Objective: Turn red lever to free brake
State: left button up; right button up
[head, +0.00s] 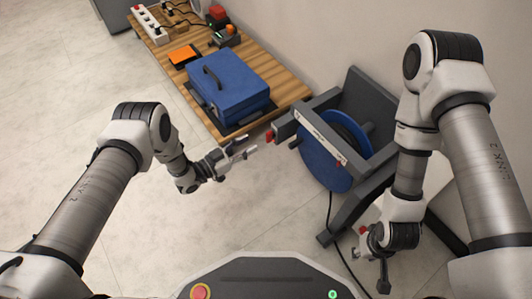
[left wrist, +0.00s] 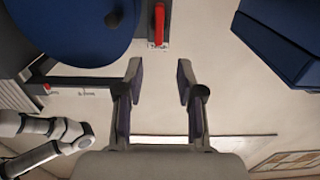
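The red lever (head: 270,136) sticks out at the left end of the dark grey frame of the cable reel. In the left wrist view the red lever (left wrist: 159,24) stands on a small light plate, beyond the fingertips and roughly in line with the gap between them. My left gripper (head: 243,148) is open and empty, with its fingers apart, just left of the lever and not touching it. It also shows open in the left wrist view (left wrist: 160,75). My right gripper (head: 378,258) hangs low at the right; its fingers are too unclear to tell their state.
The blue reel (head: 318,160) sits in its dark grey frame against the wall. A wooden table (head: 292,88) behind the lever carries a blue case (head: 228,85), an orange device (head: 184,54) and a power strip (head: 150,22). A black cable runs across the floor. The floor at left is clear.

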aim_at(267, 135)
pick_arm(q)
jog(key=b+x, duration=0.1)
jog(key=x, duration=0.1)
jog(key=b+x, duration=0.1)
jog(key=x, duration=0.1)
jog(key=b+x, duration=0.1)
jog(key=x, duration=0.2)
jog(key=shift+s+f, duration=0.1)
jog(key=shift+f, duration=0.3)
jog(key=shift+w+d+r, duration=0.15)
jog(key=shift+w+d, duration=0.1)
jog(key=shift+d, duration=0.05)
grip_shut()
